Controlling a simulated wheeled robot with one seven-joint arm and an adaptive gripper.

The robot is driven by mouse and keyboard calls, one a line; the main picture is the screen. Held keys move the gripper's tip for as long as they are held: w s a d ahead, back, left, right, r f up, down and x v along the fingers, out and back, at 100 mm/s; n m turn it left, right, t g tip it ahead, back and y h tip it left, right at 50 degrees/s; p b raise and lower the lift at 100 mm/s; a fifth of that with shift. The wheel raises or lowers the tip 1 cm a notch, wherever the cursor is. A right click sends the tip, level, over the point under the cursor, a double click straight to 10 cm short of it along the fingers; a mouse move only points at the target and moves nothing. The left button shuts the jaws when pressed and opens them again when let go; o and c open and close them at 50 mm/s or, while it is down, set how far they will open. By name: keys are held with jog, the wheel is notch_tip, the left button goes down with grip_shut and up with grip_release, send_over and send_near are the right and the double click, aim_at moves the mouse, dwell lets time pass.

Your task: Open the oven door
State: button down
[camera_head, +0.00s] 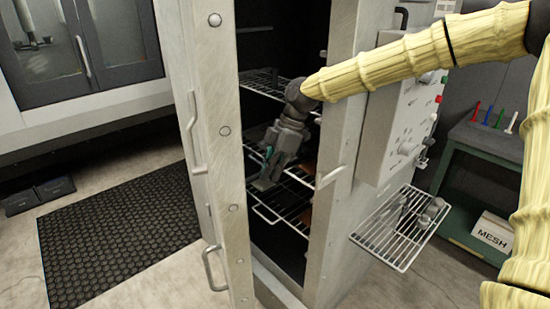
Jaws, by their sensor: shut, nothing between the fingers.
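The oven door (207,130) is a tall pale metal panel with rivets, standing open to the left of the oven's dark inside. It has a bar handle (192,135) partway up and another handle (213,268) low down. The oven (340,220) has wire racks (265,88) inside. My gripper (262,180) is in the opening between the door and the oven's front frame, in front of the racks. It points down and to the left, its fingers shut and empty. I cannot tell whether it touches the door or a rack.
A control box (405,125) is on the oven's right side, with a wire shelf (398,228) holding small grey parts below it. A green bench (490,150) stands at the right. A black mat (120,230) lies on open floor to the left, before a glazed cabinet (80,50).

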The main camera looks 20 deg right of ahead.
jog(key=a+f+p, duration=0.2)
jog(key=a+f, duration=0.1)
jog(key=a, duration=0.2)
jog(key=shift+s+a+f+p, duration=0.15)
jog(key=shift+f+p, duration=0.05)
jog(key=shift+p, duration=0.1)
jog(key=shift+a, duration=0.1)
